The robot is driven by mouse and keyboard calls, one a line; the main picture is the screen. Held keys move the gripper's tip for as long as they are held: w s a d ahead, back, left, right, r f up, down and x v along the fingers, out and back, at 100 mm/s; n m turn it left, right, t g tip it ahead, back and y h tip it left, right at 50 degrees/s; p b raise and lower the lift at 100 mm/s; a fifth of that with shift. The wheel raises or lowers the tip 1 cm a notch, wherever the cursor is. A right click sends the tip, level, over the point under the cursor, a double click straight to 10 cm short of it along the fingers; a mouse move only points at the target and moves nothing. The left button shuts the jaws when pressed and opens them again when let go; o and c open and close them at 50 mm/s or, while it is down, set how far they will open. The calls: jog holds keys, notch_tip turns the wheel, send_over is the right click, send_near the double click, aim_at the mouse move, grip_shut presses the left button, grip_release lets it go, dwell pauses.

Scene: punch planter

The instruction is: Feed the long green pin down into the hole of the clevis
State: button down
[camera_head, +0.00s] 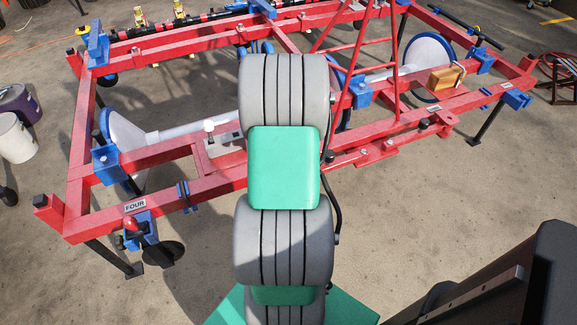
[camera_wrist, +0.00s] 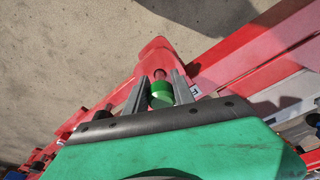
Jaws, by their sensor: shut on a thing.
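In the wrist view my gripper (camera_wrist: 160,84) is shut on the green pin (camera_wrist: 161,95), with one grey finger on each side of its round green head. Just beyond the fingertips is a red plate with a rounded end (camera_wrist: 157,56), which looks like part of the clevis. A short reddish-brown round part shows between the green head and this plate. I cannot tell whether it is the pin's shaft or the hole's edge, nor whether the pin is in the hole. In the head view my arm hides the gripper and the pin.
A large red frame (camera_head: 230,180) with blue brackets fills the middle of the head view. A white bucket (camera_head: 16,138) and a purple can (camera_head: 18,104) stand at the left. The concrete floor in front is mostly clear.

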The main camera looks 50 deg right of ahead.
jog(key=shift+f+b, duration=0.35)
jog(key=shift+f, duration=0.25)
jog(key=c, duration=1)
grip_release()
notch_tip(320, 180, up, 8)
jog(key=a+p, duration=0.1)
jog(key=shift+s, duration=0.35)
jog(key=w+a+r+n+t+p, duration=0.1)
jog(key=w+a+r+n+p, duration=0.25)
jog(key=a+r, duration=0.5)
jog(key=w+a+r+n+p, duration=0.2)
jog(key=w+a+r+p, duration=0.15)
jog(key=a+r, duration=0.5)
jog(key=s+a+r+n+p, duration=0.1)
jog(key=a+r+n+p, duration=0.1)
jog(key=a, duration=0.7)
jog(key=s+a+r+n+t+y+p, duration=0.1)
jog(key=a+r+n, duration=0.3)
jog(key=a, duration=0.5)
jog(key=shift+s+r+y+p, duration=0.35)
jog(key=shift+s+p, duration=0.1)
jog(key=shift+s, duration=0.2)
